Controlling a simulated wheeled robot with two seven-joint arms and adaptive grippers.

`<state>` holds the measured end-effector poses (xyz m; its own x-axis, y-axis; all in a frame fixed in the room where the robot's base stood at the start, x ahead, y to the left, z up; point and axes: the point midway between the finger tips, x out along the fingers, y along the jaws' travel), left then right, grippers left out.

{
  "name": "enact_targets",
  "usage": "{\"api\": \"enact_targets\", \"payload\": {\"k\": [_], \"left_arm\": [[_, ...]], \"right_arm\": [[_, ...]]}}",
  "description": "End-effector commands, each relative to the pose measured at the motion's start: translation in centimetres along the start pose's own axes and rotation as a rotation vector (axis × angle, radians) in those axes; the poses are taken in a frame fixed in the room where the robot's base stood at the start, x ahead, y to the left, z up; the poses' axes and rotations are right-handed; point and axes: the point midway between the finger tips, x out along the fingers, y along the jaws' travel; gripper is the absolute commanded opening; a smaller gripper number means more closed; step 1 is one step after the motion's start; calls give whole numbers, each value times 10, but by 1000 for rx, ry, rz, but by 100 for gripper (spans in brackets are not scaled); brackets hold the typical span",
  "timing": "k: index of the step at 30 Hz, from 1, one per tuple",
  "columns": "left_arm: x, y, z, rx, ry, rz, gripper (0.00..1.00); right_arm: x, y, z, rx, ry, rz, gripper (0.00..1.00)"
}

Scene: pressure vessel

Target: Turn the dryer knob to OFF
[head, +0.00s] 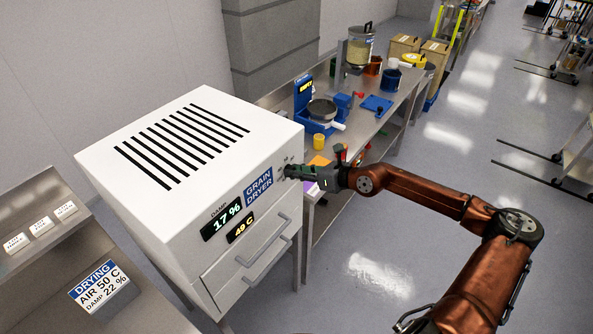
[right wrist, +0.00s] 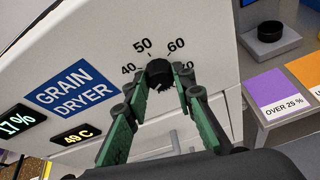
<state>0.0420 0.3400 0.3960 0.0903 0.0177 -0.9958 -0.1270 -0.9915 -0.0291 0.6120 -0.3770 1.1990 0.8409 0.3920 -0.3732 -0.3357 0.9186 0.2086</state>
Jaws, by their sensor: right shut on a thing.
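The white grain dryer (head: 110,165) stands at the left in the head view, its front panel facing right. In the right wrist view, the black dryer knob (right wrist: 160,73) sits on the panel below printed numbers 40, 50, 60 and a partly covered 70. My right gripper (right wrist: 164,82) has its green fingers closed around the knob from both sides. In the head view my right gripper (head: 288,172) reaches the panel's right end and hides the knob. I cannot see an OFF mark or read the knob's pointer. My left gripper is not in view.
The dryer displays (head: 222,220) read 17 % and 49 C. A drawer handle (head: 264,246) sticks out below them. A workbench (head: 405,100) with blue equipment and cups stands behind the dryer. A purple card (right wrist: 278,92) lies right of the panel.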

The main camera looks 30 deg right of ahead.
Motion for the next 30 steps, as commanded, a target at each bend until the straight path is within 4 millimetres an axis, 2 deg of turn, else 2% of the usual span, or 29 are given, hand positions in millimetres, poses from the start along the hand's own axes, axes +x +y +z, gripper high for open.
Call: {"api": "enact_targets", "payload": {"k": [10, 11, 18, 30], "left_arm": [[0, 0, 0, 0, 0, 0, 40], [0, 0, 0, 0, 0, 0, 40], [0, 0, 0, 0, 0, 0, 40], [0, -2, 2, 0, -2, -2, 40]], "right_arm": [[0, -1, -2, -2, 3, -2, 0], [0, -1, -2, -2, 3, -2, 25], [0, 0, -1, -1, 2, -1, 41], [-4, -1, -1, 0, 2, -1, 41]]}}
